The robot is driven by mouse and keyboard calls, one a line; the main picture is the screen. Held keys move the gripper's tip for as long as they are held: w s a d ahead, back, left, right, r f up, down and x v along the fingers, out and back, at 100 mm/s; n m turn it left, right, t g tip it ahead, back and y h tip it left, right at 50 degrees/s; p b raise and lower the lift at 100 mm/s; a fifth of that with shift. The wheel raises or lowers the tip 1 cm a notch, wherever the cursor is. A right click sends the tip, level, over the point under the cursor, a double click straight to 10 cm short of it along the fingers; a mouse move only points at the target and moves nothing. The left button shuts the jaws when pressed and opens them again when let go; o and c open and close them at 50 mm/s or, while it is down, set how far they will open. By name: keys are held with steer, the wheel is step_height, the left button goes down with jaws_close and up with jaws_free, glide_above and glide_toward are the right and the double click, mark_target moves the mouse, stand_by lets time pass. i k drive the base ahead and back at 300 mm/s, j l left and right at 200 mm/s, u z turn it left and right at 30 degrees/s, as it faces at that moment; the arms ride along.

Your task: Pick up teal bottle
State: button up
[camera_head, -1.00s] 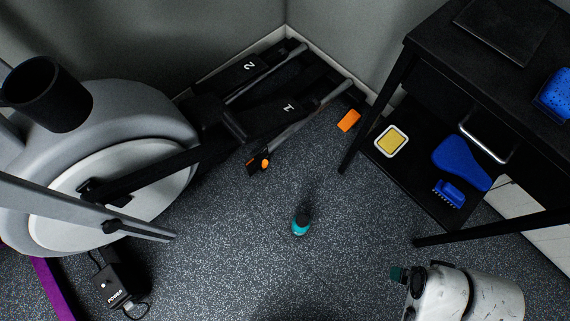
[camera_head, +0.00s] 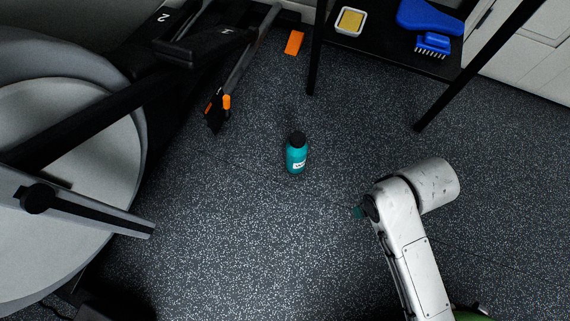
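The teal bottle (camera_head: 296,158) stands upright on the speckled floor near the middle of the head view. It has a black cap and a small white label with dark marks. My white arm comes in from the lower right, with its bent part to the right of and nearer than the bottle, apart from it. My gripper's fingers cannot be made out in this view. Nothing is seen touching the bottle.
An elliptical machine (camera_head: 60,150) fills the left side. A black table (camera_head: 395,48) with a lower shelf stands at the back right, holding a white-rimmed yellow dish (camera_head: 351,21) and a blue brush (camera_head: 432,43). An orange block (camera_head: 294,43) lies behind. Floor around the bottle is clear.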

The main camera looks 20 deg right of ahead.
mark_target(296, 159)
steer(key=i+l+u, duration=0.15)
steer(key=l+u, duration=0.15)
steer(key=l, duration=0.25)
steer(key=i+l+u, duration=0.1)
steer(key=l+u, duration=0.2)
steer(key=l, duration=0.3)
steer(key=l+u, duration=0.3)
steer(key=l, duration=0.3)
steer(key=i, duration=0.05)
